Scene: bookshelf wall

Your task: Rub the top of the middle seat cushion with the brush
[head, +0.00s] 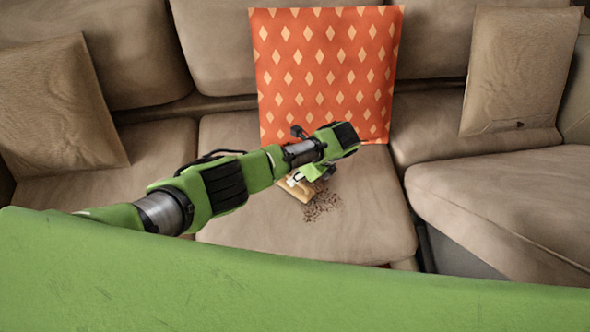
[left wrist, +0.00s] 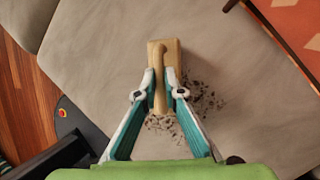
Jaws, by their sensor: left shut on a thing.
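The middle seat cushion (head: 370,220) is beige-brown, and a patch of dark crumbs (head: 322,204) lies on its top. The brush (head: 291,190) has a pale wooden body and is at the cushion top beside the crumbs, partly hidden by my left arm in the head view. In the left wrist view, my left gripper (left wrist: 161,88) is shut on the ridge-like handle of the brush (left wrist: 171,48). I cannot tell whether the brush touches the cushion. My right gripper is in neither view.
An orange diamond-patterned pillow (head: 325,75) leans on the backrest behind the middle cushion. Beige pillows stand at left (head: 58,105) and right (head: 518,70). The right seat section (head: 505,205) juts forward. Wooden floor (left wrist: 28,105) shows in the left wrist view.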

